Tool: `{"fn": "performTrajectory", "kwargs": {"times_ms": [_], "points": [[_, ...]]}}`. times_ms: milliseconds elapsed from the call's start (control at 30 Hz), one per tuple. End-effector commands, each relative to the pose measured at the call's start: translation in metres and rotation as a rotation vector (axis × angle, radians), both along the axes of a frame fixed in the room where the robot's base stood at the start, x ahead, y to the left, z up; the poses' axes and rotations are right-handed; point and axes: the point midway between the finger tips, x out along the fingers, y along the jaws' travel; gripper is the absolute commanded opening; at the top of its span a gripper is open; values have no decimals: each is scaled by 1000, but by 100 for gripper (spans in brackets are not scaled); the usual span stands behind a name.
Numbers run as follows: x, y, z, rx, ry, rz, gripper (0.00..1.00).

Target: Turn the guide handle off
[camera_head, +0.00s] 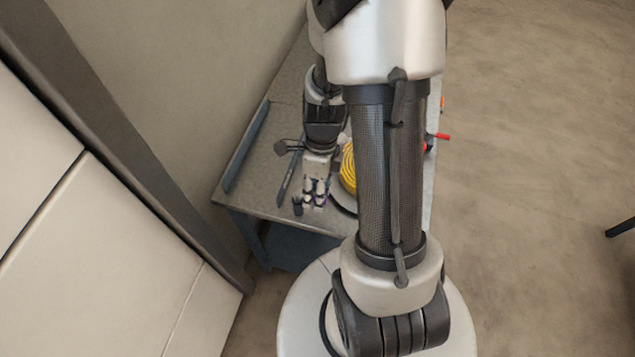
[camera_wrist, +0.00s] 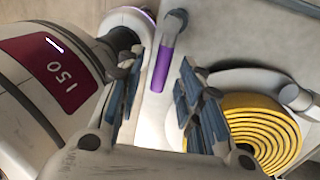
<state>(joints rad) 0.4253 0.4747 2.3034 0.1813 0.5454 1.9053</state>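A slim handle with a purple shaft and a dark grey end (camera_wrist: 163,66) shows in the wrist view, between and beyond my fingertips. It may be the guide handle, but I cannot tell for certain. My gripper (camera_wrist: 161,58) is open, with its two blue-grey finger pads apart and gaps visible on both sides of the shaft. In the head view, my gripper (camera_head: 315,190) hangs low over the left part of the workbench, where small dark and purple parts show at the fingers. My arm hides much of the bench there.
A yellow coil (camera_wrist: 262,132) lies close right, also in the head view (camera_head: 348,168). The grey workbench (camera_head: 262,170) stands by the wall. A red part (camera_head: 442,136) sticks out at its right.

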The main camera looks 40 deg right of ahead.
Motion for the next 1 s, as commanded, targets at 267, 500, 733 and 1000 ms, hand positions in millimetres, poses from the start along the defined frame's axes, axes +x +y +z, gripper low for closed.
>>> {"fn": "performTrajectory", "kwargs": {"times_ms": [267,500,733,1000], "points": [[7,-8,46,-4,-9,-1,34],[12,-16,93,-4,-6,-2,34],[14,-19,114,-1,-3,-1,34],[14,-19,116,0,-1,-1,34]]}}
